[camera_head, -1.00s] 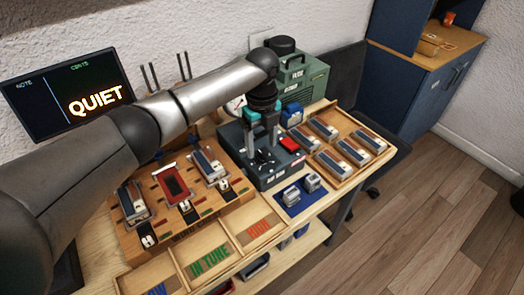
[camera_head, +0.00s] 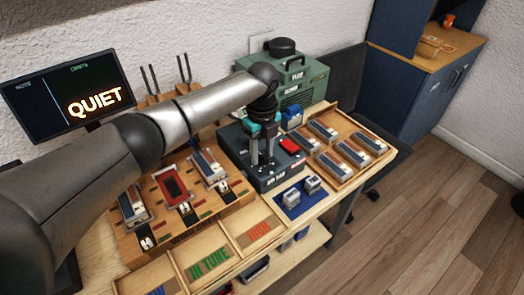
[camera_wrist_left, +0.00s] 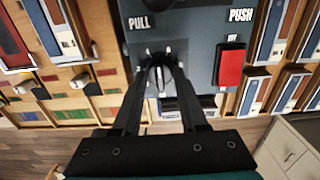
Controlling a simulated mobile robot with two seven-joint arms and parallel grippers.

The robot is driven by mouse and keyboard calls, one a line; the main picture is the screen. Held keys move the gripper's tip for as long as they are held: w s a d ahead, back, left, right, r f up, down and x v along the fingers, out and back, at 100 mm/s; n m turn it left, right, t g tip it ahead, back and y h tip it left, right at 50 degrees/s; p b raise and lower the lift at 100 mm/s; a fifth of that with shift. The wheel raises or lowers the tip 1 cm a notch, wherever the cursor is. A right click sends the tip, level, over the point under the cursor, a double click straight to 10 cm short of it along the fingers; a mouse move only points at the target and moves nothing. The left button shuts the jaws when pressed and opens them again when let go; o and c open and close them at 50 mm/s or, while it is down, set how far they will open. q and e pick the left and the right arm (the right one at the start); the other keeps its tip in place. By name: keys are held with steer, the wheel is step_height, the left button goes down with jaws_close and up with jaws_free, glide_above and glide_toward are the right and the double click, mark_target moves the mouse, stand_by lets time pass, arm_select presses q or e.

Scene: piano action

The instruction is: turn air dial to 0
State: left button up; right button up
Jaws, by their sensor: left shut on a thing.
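The dark grey control box (camera_head: 268,181) stands on the bench right of the wooden key rack. My left gripper (camera_head: 262,158) points down at its top. In the left wrist view the left gripper (camera_wrist_left: 161,70) has its fingers drawn together on a small dark knob, the air dial (camera_wrist_left: 160,76), on the box's panel (camera_wrist_left: 200,50). The fingers hide much of the dial, and I cannot read its setting. A red button (camera_wrist_left: 230,67) sits beside it under the word PUSH; the word PULL is on the other side. My right gripper is not in view.
A green machine (camera_head: 292,77) stands behind the box. A wooden tray (camera_head: 382,147) with several blocks is at the right. A blue mat (camera_head: 292,209) with two metal pieces lies in front. A screen (camera_head: 68,98) reading QUIET is at the left.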

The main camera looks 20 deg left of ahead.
arm_select(q)
jaws_close()
